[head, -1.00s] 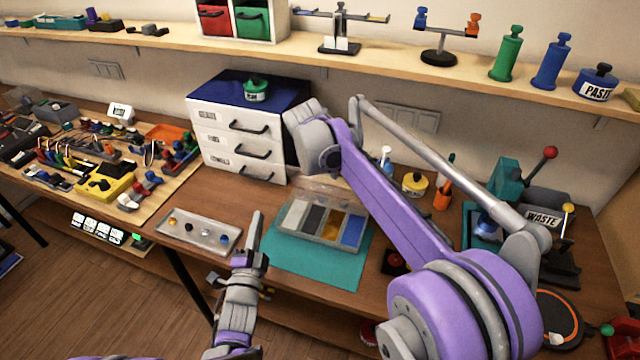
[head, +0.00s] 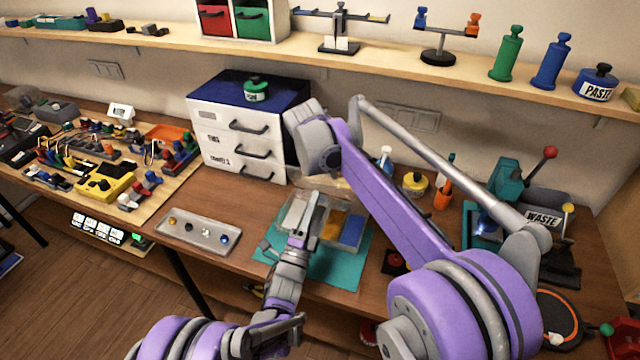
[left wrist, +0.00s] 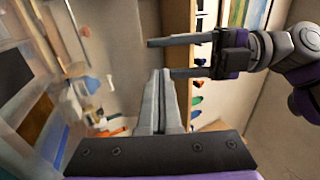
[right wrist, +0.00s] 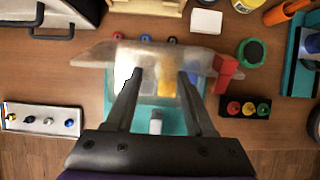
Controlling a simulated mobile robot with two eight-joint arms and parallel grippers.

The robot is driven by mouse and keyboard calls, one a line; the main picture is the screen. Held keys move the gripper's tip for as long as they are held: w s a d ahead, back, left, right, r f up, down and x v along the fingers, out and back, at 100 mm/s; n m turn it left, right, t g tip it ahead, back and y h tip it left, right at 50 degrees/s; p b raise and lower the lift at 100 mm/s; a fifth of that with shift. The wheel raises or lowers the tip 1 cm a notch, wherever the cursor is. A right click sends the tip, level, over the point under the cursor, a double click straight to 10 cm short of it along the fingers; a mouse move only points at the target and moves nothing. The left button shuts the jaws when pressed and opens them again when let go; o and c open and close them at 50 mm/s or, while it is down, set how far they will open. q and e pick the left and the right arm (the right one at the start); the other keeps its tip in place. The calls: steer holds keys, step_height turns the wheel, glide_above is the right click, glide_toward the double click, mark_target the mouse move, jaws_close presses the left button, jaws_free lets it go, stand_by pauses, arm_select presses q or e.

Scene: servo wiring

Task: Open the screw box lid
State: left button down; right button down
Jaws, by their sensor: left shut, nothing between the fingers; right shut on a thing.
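The screw box (head: 350,232) sits on a teal mat (head: 340,272), with white, dark, yellow and blue compartments. Its translucent lid (head: 335,188) is raised at the back in the head view. It spans across the box in the right wrist view (right wrist: 90,55). My right gripper (right wrist: 160,75) is shut on the lid, its fingers spaced apart; my right arm hides it in the head view. My left gripper (head: 313,222) is shut and empty over the box's left part, covering some compartments. Its closed fingers show in the left wrist view (left wrist: 160,75), close to my right gripper (left wrist: 160,57).
A tray with small coloured knobs (head: 198,232) lies left of the mat. A white drawer unit (head: 235,135) stands behind. Bare table lies between tray and drawers.

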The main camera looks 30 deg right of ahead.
arm_select(q)
steer(key=x, duration=0.5)
arm_select(e)
steer(key=shift+a, duration=0.1)
steer(key=shift+c, duration=1.2)
jaws_free()
arm_select(q)
steer(key=shift+w+d+r+y, duration=0.3)
steer(key=shift+w+d+r, duration=0.15)
steer(key=shift+w+d, duration=0.15)
